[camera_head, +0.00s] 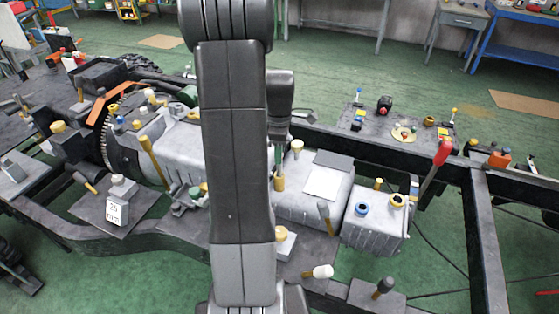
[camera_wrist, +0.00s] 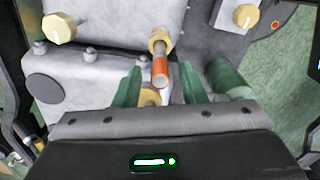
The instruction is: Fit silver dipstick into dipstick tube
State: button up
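In the wrist view my gripper (camera_wrist: 160,78) points down with its two green fingers apart. Between them stands a slim cylinder with an orange band and a pale end (camera_wrist: 160,72), with clear gaps to both fingers. A tan collar (camera_wrist: 159,40) sits at its far end. I cannot tell whether this is the silver dipstick or the dipstick tube. In the head view my gripper (camera_head: 279,148) is over the middle of the engine, partly hidden by my arm. A yellow upright piece (camera_head: 279,183) shows just below it.
A grey box with blue and yellow caps (camera_head: 375,222) stands to the right. A red-handled lever (camera_head: 436,165) rises by the frame rail. A yellow-handled stick (camera_head: 153,158) and a block marked 25 (camera_head: 117,210) are left. Several knobs crowd the engine.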

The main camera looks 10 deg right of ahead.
notch_tip(320, 180, up, 8)
jog(key=shift+f, duration=0.2)
jog(key=shift+f, duration=4.4)
